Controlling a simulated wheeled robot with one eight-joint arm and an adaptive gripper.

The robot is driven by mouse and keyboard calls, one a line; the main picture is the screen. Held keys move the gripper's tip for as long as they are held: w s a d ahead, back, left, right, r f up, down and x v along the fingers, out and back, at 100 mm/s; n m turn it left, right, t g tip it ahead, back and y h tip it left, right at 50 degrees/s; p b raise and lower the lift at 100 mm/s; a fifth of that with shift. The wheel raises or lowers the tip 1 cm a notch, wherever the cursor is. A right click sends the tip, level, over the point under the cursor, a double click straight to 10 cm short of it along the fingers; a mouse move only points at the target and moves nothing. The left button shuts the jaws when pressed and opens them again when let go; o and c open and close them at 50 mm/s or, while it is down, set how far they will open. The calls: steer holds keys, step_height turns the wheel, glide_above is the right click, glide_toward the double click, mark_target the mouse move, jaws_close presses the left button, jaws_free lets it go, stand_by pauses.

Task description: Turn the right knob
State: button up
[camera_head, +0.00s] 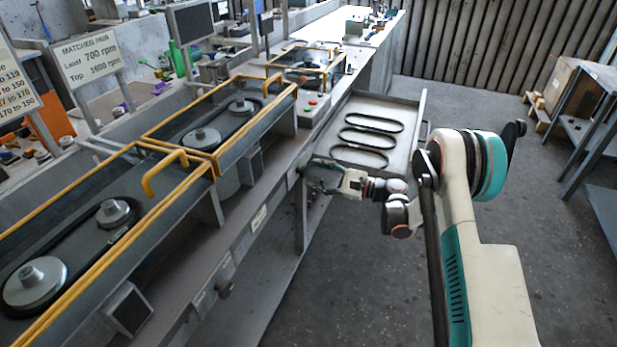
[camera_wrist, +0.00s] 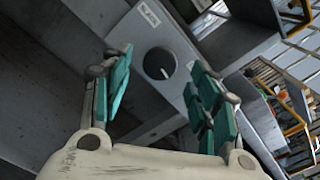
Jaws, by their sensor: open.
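The right knob shows in the wrist view as a round dark knob (camera_wrist: 160,64) with a white pointer line, on a grey panel with a small label. My gripper (camera_wrist: 160,70) is open, with one teal-padded finger on each side of the knob in that view. I cannot tell how far the fingertips are from it, and I see no clear contact. Another knob (camera_head: 224,288) sits on the bench front nearer the camera.
An open tray (camera_head: 419,120) with three dark belts juts out beside my gripper. Yellow-framed guards (camera_head: 215,158) cover pulleys along the bench. A sign (camera_head: 86,60) reads matched pair, least 700 rpm, top 1600 rpm. The floor (camera_head: 340,280) in front is clear.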

mark_target(306, 172)
steer(key=shift+b+x, duration=0.35)
steer(key=shift+x, duration=1.4)
steer(key=c, duration=1.1)
